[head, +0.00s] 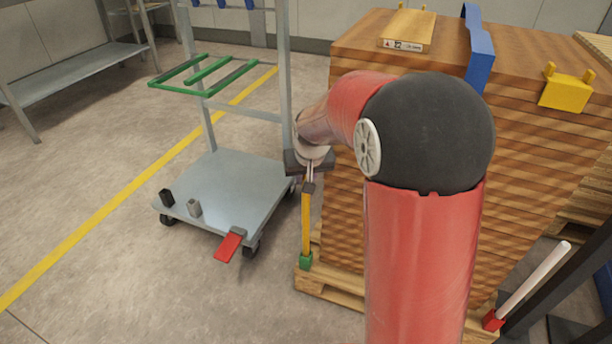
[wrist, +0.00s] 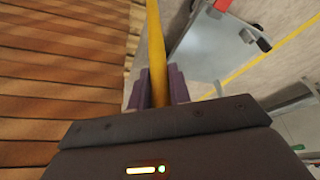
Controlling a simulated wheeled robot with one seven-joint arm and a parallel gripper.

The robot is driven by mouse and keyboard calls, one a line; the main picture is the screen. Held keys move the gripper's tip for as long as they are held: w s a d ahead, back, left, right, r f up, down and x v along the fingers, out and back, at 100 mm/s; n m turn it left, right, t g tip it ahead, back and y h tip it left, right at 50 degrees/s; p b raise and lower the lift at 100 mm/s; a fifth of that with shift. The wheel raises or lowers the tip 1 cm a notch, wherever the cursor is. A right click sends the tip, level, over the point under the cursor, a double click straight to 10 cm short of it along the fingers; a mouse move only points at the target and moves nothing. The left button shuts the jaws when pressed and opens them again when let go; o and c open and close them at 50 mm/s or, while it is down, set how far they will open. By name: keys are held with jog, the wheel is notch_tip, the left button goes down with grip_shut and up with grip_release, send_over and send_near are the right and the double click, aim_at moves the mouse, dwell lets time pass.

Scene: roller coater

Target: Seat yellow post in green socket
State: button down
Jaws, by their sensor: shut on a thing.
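My gripper (head: 309,184) is shut on the upper end of the yellow post (head: 306,222). The post hangs upright beside the left corner of the timber stack. Its lower end meets the green socket (head: 305,262) at the pallet's corner in the head view; I cannot tell how deep it sits. In the wrist view the post (wrist: 157,50) runs out between the purple fingers of my gripper (wrist: 158,88). The green socket cannot be made out there.
The timber stack (head: 350,190) stands right against the post's side, on a wooden pallet (head: 335,285). A grey trolley (head: 240,185) with a red flap (head: 229,246) stands to the left. A white post (head: 535,278) leans in a red socket (head: 493,320) at the right.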

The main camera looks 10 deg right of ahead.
jog(key=shift+f+b, duration=0.4)
jog(key=shift+f, duration=0.2)
jog(key=c, duration=1.3)
grip_release()
jog(key=shift+r, duration=0.2)
jog(key=p+v, duration=0.2)
jog(key=v, duration=1)
jog(key=s+t, duration=0.1)
jog(key=s, duration=2.3)
jog(key=shift+s+r, duration=0.15)
jog(key=shift+r, duration=0.3)
